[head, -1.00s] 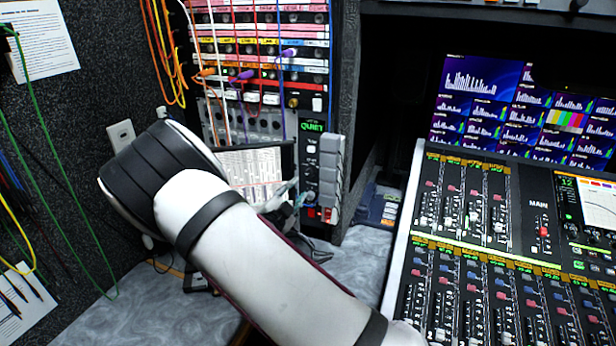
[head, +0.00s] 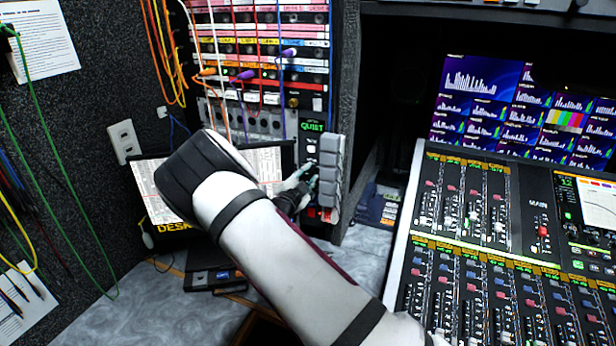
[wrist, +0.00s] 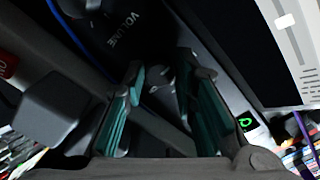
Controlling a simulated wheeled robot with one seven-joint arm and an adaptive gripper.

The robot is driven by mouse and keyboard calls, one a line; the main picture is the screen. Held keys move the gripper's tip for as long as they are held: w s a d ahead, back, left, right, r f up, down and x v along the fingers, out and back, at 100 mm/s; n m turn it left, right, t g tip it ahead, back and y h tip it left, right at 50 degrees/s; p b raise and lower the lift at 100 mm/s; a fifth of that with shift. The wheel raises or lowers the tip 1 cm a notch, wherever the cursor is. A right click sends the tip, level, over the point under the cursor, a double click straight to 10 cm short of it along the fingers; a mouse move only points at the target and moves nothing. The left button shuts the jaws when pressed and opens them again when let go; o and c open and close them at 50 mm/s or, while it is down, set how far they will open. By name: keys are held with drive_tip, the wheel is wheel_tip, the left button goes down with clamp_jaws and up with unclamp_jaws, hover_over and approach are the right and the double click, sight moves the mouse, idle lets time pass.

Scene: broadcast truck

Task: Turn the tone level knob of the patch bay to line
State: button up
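The patch bay (head: 262,68) stands at the back, a rack with rows of jacks, coloured label strips and plugged cables. A narrow panel with a green "QUIET" display (head: 312,126) and small controls is at its right side. My gripper (head: 309,182) is at the lower part of this panel, its tips close to it; contact cannot be told. A dark panel lettered "VOLUME" (wrist: 123,30) lies beyond the tips. I cannot make out the tone level knob or its setting.
A grey block stack (head: 331,172) stands just right of my gripper. A screen (head: 270,162) is partly behind my arm. The mixing console (head: 470,260) fills the right. Cables hang before the rack and left wall. The countertop (head: 355,265) has free room.

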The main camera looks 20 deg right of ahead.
clamp_jaws()
drive_tip(key=shift+n, duration=0.3)
drive_tip(key=n+b, duration=0.2)
drive_tip(key=n, duration=0.1)
drive_tip(key=shift+f+n, duration=0.1)
drive_tip(key=shift+n, duration=0.2)
drive_tip(key=shift+n+b, duration=0.9)
drive_tip(key=shift+n, duration=1.4)
drive_tip(key=shift+a, duration=0.1)
drive_tip(key=shift+o, duration=1.9)
unclamp_jaws()
